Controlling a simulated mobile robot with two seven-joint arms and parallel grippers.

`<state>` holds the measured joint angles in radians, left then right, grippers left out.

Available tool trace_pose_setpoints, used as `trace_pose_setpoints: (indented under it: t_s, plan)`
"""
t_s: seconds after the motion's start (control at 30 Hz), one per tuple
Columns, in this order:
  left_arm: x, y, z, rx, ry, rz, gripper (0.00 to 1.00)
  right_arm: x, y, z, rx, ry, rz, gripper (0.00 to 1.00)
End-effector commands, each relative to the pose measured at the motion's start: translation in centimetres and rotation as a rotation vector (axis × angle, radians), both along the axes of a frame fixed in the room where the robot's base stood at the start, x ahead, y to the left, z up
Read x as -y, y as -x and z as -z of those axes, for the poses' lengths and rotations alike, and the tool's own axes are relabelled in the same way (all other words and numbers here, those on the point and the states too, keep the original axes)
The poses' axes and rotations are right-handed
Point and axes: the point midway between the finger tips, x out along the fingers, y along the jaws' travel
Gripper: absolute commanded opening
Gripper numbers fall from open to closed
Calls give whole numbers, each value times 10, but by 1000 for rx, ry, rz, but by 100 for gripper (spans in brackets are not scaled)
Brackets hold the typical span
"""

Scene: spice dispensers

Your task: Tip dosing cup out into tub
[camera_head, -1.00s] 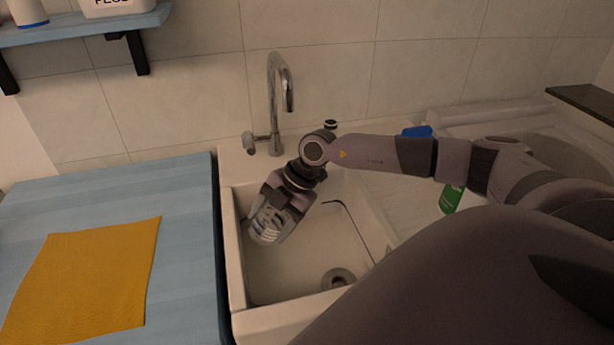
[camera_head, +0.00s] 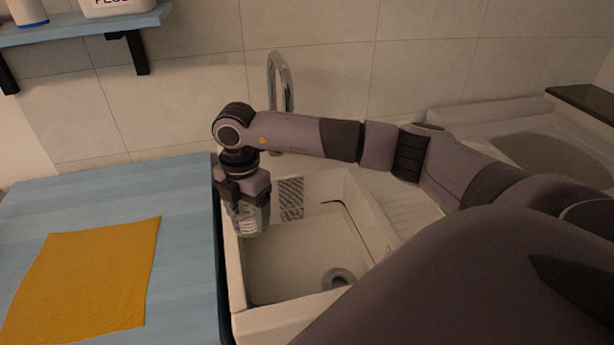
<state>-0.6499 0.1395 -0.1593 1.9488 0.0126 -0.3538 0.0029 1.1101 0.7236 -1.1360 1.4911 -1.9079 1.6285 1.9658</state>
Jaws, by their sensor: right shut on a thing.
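My right gripper (camera_head: 246,212) hangs over the left part of the white sink tub (camera_head: 290,262), pointing down. It is shut on the dosing cup (camera_head: 249,222), a clear container with pale markings. The cup is close to the tub's left wall and looks roughly upright. The fingers hide part of it, and I cannot tell what is inside. My left gripper is not in view.
A chrome tap (camera_head: 282,80) stands behind the tub, partly hidden by my arm. A drain (camera_head: 338,277) is in the tub's floor. A blue worktop (camera_head: 185,230) with an orange cloth (camera_head: 85,275) lies left. A shelf (camera_head: 90,27) hangs upper left.

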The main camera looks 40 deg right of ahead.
Motion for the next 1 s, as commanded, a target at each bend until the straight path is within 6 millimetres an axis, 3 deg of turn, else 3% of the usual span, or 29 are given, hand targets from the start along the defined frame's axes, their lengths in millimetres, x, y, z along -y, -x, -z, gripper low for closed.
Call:
trace_pose_setpoints:
  t_s: [0.17,0.6,1.0]
  plan:
    - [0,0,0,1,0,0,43,-2,-2,-6,-10,25,1,27]
    - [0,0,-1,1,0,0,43,-2,-1,-50,-12,25,1,27]
    - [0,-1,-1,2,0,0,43,-2,-1,-52,-13,26,-6,27]
